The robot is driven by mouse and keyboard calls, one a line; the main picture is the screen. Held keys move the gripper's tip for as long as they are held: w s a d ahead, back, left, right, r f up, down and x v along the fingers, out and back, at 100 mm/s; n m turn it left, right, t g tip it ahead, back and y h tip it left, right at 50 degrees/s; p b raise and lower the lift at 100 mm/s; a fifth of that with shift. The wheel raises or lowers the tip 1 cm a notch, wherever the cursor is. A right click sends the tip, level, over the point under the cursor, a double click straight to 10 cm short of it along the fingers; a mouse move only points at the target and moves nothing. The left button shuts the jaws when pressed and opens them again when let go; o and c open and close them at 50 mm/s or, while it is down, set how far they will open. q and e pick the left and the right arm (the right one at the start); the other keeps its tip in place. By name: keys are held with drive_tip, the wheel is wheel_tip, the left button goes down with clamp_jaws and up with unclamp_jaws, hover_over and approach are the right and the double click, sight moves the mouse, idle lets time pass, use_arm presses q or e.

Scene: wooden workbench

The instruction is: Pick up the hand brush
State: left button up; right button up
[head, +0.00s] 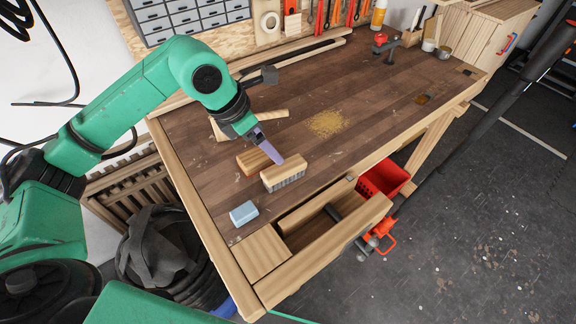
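The hand brush (283,174) has a pale wooden block with grey bristles below. It lies on the workbench near the front left, bristles down. My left gripper (270,152) comes in from the upper left, with its purple finger pointing down at the far edge of the brush's top. Only one finger shows clearly, so I cannot tell whether the gripper is open or shut, or whether it touches the brush. The brush rests on the bench. My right gripper is not in view.
A brown wooden block (251,162) lies close left of the brush, and a light blue block (243,213) nearer the front. Sawdust (327,123) is spread farther back. An open drawer (330,235) juts from the front. The bench's right half is mostly clear.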

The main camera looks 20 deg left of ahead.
use_arm(q)
drive_tip(key=p, duration=0.3)
hover_over(282, 168)
drive_tip(key=s+a, duration=0.1)
drive_tip(key=s, duration=0.1)
drive_tip(key=shift+y, duration=0.3)
drive_tip(key=f, duration=0.5)
drive_tip(key=shift+a+f, duration=0.2)
drive_tip(key=shift+f, duration=0.05)
drive_tip(key=p+x, duration=0.2)
drive_tip(key=x, duration=0.5)
drive_tip(key=shift+w+a+f+p, duration=0.1)
drive_tip(key=shift+w+f+p, duration=0.1)
drive_tip(key=shift+p, duration=0.2)
drive_tip(key=shift+w+f, duration=0.1)
drive_tip(key=shift+f, duration=0.3)
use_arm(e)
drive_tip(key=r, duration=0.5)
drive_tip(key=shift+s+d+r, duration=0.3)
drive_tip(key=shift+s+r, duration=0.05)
use_arm(q)
drive_tip(key=shift+f+b, duration=0.25)
drive_tip(key=shift+b, duration=0.2)
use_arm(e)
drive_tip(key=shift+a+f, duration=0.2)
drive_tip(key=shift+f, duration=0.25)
